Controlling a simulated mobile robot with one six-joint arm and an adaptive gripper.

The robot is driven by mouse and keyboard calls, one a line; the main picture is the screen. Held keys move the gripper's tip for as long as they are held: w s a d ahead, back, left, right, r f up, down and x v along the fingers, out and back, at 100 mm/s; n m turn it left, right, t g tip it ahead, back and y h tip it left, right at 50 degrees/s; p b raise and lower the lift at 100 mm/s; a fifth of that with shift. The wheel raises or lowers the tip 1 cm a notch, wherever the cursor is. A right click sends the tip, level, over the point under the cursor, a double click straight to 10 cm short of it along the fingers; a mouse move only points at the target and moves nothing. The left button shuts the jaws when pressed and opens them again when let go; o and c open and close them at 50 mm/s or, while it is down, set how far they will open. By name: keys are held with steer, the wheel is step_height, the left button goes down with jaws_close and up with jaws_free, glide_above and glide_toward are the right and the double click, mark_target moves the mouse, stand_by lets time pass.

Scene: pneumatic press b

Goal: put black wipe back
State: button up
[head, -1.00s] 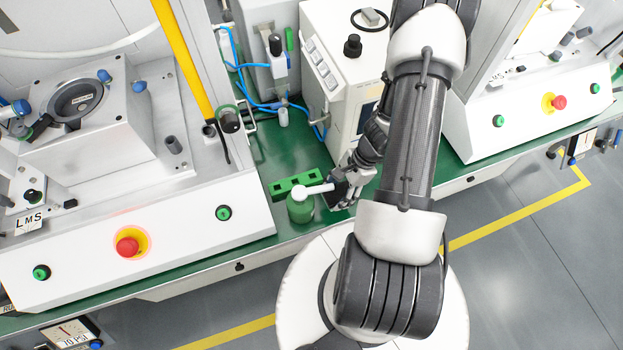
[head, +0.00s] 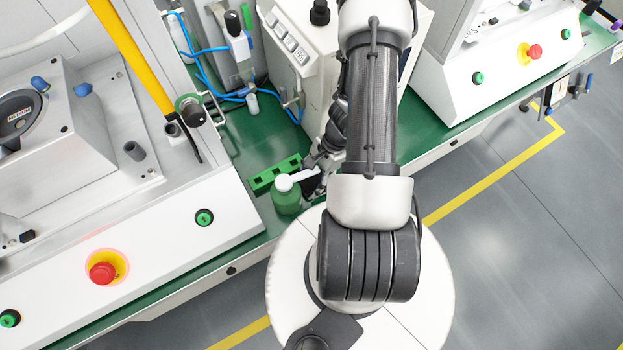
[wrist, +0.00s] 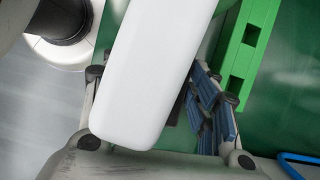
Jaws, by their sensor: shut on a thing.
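A green bottle (head: 287,201) with a white cap and a long white spout stands upright in the head view, in front of a green slotted block. My gripper (head: 316,180) is at its right side, shut on it, under the spout. In the wrist view the white spout (wrist: 155,70) runs large between the two fingers of my gripper (wrist: 150,85) and hides most of the grip. I cannot tell whether the bottle touches the bench. No separate black wipe can be made out.
The green slotted block (head: 275,173) lies on the green bench (head: 232,137) just behind the bottle, close to it. A white control panel (head: 160,237) with a red button bounds the left, and a white box machine (head: 293,75) stands behind. Blue hoses (head: 207,80) run at the back.

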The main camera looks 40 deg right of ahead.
steer(key=shift+s+r, duration=0.1)
steer(key=shift+f+b, duration=0.25)
steer(key=shift+b, duration=0.05)
steer(key=o, duration=0.8)
steer(key=shift+c, duration=0.2)
steer(key=o, duration=0.4)
steer(key=shift+o, duration=0.2)
steer(key=shift+r+p, duration=0.15)
steer(key=shift+p, duration=0.3)
